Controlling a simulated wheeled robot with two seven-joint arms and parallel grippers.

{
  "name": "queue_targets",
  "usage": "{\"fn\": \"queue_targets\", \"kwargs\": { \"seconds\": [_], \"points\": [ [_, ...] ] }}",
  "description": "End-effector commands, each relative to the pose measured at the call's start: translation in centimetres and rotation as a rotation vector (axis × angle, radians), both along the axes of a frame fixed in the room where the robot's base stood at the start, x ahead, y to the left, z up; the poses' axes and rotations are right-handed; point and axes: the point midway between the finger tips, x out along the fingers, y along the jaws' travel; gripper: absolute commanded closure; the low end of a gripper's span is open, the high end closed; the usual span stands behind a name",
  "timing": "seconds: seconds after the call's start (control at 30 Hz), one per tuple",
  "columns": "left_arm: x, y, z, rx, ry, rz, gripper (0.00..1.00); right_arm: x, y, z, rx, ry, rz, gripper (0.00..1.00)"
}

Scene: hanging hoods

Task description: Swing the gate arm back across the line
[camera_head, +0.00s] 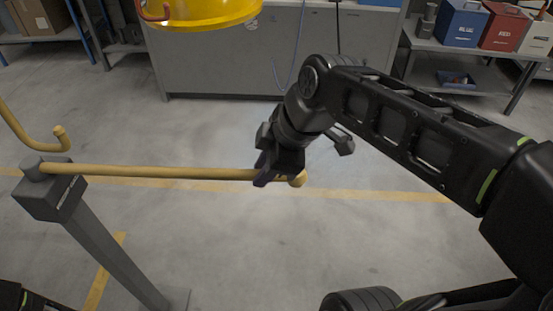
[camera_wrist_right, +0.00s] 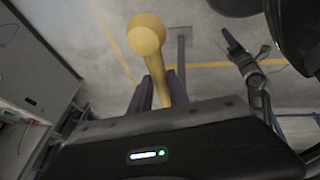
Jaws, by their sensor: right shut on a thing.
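The gate arm (camera_head: 150,172) is a yellow bar with a rounded end knob. It runs from the top of a grey post (camera_head: 95,235) at the left and lies nearly along the yellow floor line (camera_head: 375,194) in the head view. My right gripper (camera_head: 272,175) is shut on the bar close to its knob end. In the right wrist view the bar (camera_wrist_right: 152,62) passes between the two fingers (camera_wrist_right: 160,92), with its knob toward the camera. The fingers hide a short stretch of the bar. My left gripper cannot be made out in the head view.
A yellow hook (camera_head: 35,140) hangs at the left, near the post top. A yellow hood (camera_head: 205,12) hangs at the upper left. A grey cabinet (camera_head: 225,60) stands behind, and a shelf (camera_head: 470,65) with coloured boxes is at the back right. The floor between is clear.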

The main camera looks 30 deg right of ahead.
Motion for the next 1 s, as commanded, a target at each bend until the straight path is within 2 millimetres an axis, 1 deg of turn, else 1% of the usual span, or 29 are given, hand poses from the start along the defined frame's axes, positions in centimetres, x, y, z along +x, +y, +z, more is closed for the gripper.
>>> {"fn": "queue_targets", "kwargs": {
  "seconds": [0.1,0.17,0.5,0.53,0.8,1.0],
  "points": [
    [0.02,0.01,-0.32,0.0,-0.001,0.0,0.64,-0.85,0.74,0.01,-0.002,-0.004,-0.024,1.0],
    [0.02,0.01,-0.35,0.0,-0.001,0.0,0.64,-1.06,0.95,0.06,-0.002,-0.004,-0.029,1.0],
    [0.01,0.02,-0.32,0.0,-0.001,0.0,0.64,-1.19,1.06,0.1,0.0,-0.002,-0.035,1.0],
    [0.01,0.02,-0.32,0.0,-0.001,0.0,0.64,-1.19,1.06,0.1,0.0,-0.002,-0.035,0.78],
    [0.01,0.01,-0.33,0.0,0.0,0.0,0.64,-1.2,1.07,0.07,0.0,-0.001,-0.034,0.57],
    [0.01,0.01,-0.33,0.0,0.0,0.0,0.64,-1.21,1.07,0.05,0.0,-0.001,-0.033,0.57]
  ]
}}
